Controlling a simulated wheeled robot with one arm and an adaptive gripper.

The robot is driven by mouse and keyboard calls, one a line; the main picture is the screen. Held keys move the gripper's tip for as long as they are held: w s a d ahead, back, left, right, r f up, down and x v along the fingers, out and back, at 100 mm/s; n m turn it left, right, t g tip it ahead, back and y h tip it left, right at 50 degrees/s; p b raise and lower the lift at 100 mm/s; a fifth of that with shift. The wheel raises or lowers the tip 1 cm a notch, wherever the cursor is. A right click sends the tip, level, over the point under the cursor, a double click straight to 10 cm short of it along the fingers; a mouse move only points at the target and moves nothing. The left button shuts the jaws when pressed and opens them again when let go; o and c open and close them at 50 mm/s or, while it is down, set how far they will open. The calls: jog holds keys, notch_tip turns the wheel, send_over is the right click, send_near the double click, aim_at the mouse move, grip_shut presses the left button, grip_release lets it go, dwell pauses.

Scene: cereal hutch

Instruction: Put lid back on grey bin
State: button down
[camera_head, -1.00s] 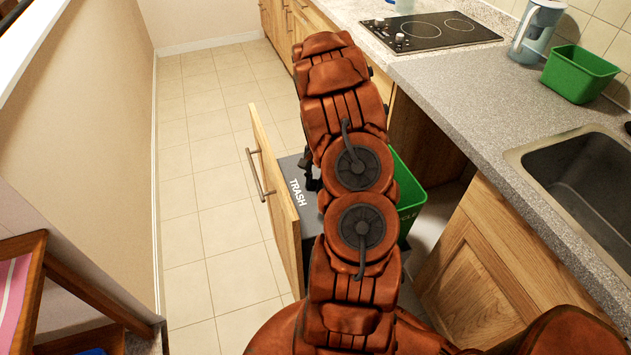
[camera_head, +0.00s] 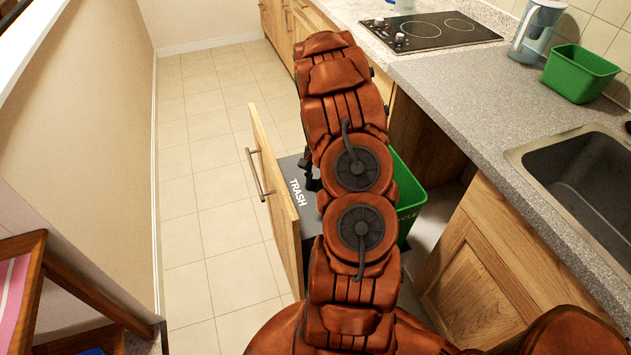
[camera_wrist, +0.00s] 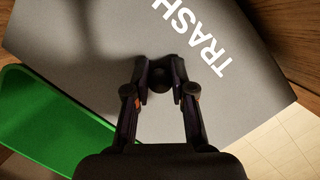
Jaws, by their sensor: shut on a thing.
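The grey lid (camera_wrist: 100,50) marked TRASH fills most of the wrist view. It also shows in the head view (camera_head: 309,206), behind the open drawer front and partly hidden by my arm. My gripper (camera_wrist: 161,78) is over the lid, its fingers shut on the small dark knob (camera_wrist: 160,79) of the lid. In the head view only a dark part of my gripper (camera_head: 310,178) shows beside my arm. The lid appears to lie over the grey bin, whose walls are hidden, so I cannot tell how it is seated.
A green bin (camera_head: 408,190) stands right of the lid; it also shows at the left in the wrist view (camera_wrist: 55,125). The wooden drawer front (camera_head: 277,200) with its handle stands to the left. The counter (camera_head: 470,100) is on the right. The tiled floor (camera_head: 205,200) is clear.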

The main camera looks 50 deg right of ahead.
jog(key=c, duration=0.9)
grip_release()
jog(key=o, duration=0.5)
jog(key=shift+r, duration=0.1)
jog(key=shift+r+p, duration=0.45)
jog(key=shift+r, duration=2.95)
grip_shut()
